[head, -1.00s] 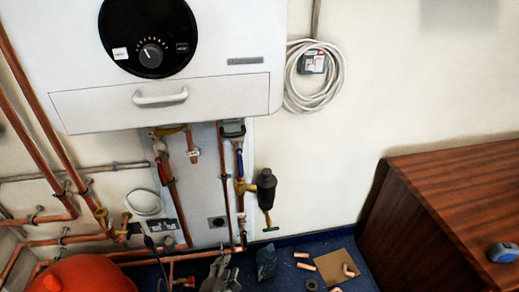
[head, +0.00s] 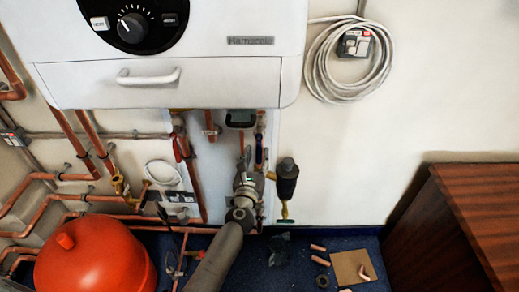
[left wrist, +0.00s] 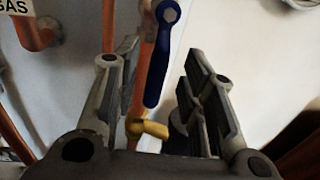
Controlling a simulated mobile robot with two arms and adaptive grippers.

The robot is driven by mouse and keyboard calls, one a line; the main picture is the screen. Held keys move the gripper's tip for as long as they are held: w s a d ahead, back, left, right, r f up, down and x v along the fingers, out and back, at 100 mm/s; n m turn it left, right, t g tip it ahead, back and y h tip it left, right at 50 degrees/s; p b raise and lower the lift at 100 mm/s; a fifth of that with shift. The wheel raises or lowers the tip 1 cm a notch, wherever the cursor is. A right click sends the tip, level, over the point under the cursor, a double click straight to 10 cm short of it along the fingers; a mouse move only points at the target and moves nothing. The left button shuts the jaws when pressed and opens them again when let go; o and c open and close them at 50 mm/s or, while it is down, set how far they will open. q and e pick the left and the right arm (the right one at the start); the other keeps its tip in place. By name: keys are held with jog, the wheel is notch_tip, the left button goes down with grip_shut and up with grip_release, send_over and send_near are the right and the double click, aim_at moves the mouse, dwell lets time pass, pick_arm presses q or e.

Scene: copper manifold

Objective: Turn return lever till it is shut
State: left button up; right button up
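The return lever (left wrist: 163,60) is a blue handle with a bolt at its top end, hanging nearly upright along a copper pipe. In the head view the blue lever (head: 259,156) is small, under the boiler. My left gripper (head: 252,168) is raised in front of it and hides part of the pipe and valve. In the left wrist view the two fingers of my left gripper (left wrist: 158,68) are apart, with the lever showing between them and no clear contact. A yellow brass piece (left wrist: 147,128) shows below the lever. My right gripper is in neither view.
A red lever (head: 177,150) hangs on a pipe to the left. A black filter canister (head: 287,180) stands close on the right. The boiler (head: 190,85) overhangs above. A red tank (head: 95,262) and loose copper fittings (head: 318,247) are below.

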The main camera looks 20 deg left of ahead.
aim_at(258, 152)
pick_arm(q)
jog(key=shift+w+a, duration=0.15)
jog(key=shift+w, duration=0.85)
jog(key=shift+w+a, duration=0.1)
jog(key=shift+w, duration=0.9)
grip_shut()
